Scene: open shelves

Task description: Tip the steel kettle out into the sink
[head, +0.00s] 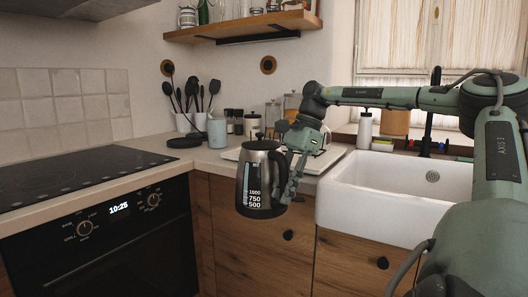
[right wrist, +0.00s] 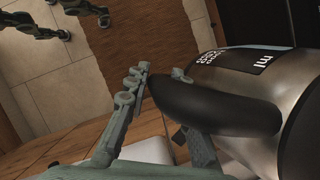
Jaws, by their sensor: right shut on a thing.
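The kettle is outside the sink. My left gripper is not in the head view.
A white board (head: 325,160) lies on the counter behind the kettle. Jars, a blue-grey canister (head: 217,132) and utensil pots stand at the back. A black cooktop (head: 75,172) is at left above the oven. A white bottle (head: 364,131) stands behind the sink.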

